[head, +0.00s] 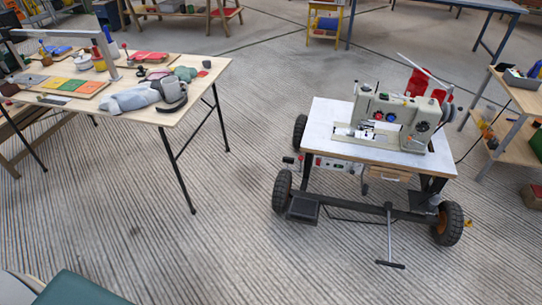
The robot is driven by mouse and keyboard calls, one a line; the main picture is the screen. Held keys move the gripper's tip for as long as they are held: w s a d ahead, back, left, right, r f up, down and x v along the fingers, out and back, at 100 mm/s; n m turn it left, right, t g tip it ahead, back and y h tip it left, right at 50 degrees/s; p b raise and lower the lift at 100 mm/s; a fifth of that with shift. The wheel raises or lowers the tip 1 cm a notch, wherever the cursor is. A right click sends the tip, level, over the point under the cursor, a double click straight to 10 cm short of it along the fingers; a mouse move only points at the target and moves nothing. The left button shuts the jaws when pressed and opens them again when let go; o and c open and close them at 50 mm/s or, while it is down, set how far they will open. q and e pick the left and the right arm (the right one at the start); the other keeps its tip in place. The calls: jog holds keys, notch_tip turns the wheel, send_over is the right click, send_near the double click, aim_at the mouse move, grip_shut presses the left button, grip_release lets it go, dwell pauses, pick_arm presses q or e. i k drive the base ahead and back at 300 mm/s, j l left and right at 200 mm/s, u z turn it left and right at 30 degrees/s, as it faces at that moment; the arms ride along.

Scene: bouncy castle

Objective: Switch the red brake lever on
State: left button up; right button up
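A wheeled cart (330,149) with a white top carries a sewing machine (392,116), right of centre in the head view. A black T-shaped handle (390,264) reaches down to the floor at the cart's front. Neither of my grippers is in view.
A wooden folding table (205,82) with colored boards, cloth and small items stands at the left. A wooden shelf (520,97) stands at the right edge. Ribbed floor (235,140) is clear between table and cart. A teal shape (80,290) fills the bottom left corner.

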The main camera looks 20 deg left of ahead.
aim_at(287, 160)
jog(key=j, duration=0.55)
jog(key=j+z, duration=0.15)
jog(key=j, duration=0.45)
jog(key=k+j, duration=0.15)
jog(key=j, duration=0.4)
jog(key=j+z, duration=0.15)
jog(key=j, duration=0.4)
jog(key=k+j, duration=0.15)
jog(key=j, duration=0.4)
jog(key=i+l+u, duration=0.2)
jog(key=i+l, duration=0.15)
jog(key=i, duration=0.3)
jog(key=i+l+u, duration=0.2)
jog(key=i+l, duration=0.3)
jog(key=i, duration=0.15)
